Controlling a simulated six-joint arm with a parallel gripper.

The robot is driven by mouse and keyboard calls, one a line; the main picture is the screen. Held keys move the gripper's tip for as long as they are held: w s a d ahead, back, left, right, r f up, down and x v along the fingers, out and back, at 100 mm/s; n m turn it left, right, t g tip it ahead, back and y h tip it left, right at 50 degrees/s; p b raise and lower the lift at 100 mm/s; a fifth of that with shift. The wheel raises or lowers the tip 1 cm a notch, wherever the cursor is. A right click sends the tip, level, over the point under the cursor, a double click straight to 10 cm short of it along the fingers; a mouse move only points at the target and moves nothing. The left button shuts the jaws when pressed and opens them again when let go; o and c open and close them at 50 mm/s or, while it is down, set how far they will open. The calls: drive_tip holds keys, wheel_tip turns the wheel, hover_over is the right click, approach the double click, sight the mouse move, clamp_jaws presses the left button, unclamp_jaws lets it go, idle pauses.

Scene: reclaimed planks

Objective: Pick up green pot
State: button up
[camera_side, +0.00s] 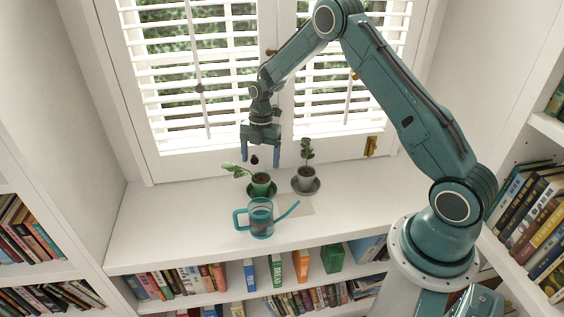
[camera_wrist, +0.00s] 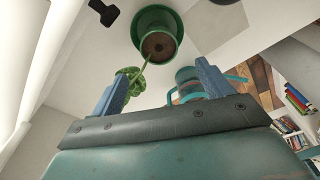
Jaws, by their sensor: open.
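The green pot (camera_side: 261,184) stands on a dark green saucer on the white window shelf, with a small leafy plant leaning left. It also shows in the wrist view (camera_wrist: 157,31) near the top, with brown soil and a stem with a leaf. My gripper (camera_side: 261,156) points down above the pot, with its blue fingers spread and nothing between them. In the wrist view my gripper (camera_wrist: 158,84) shows both fingers apart, with the pot beyond them.
A teal-handled clear watering can (camera_side: 261,218) stands in front of the green pot. A grey pot (camera_side: 305,181) with a plant stands to its right on a saucer. The shelf's left side is free. Books fill shelves below.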

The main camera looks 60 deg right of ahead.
sight(261, 180)
drive_tip(key=shift+f, duration=1.9)
drive_tip(key=shift+f, duration=0.15)
drive_tip(key=shift+f, duration=0.65)
drive_tip(key=shift+a+f, duration=0.15)
drive_tip(key=shift+f, duration=0.8)
drive_tip(key=shift+a+f, duration=0.1)
drive_tip(key=shift+f, duration=0.8)
drive_tip(key=shift+c, duration=0.2)
drive_tip(key=c, duration=1.3)
drive_tip(key=shift+s+r, duration=0.1)
drive_tip(key=shift+r, duration=0.05)
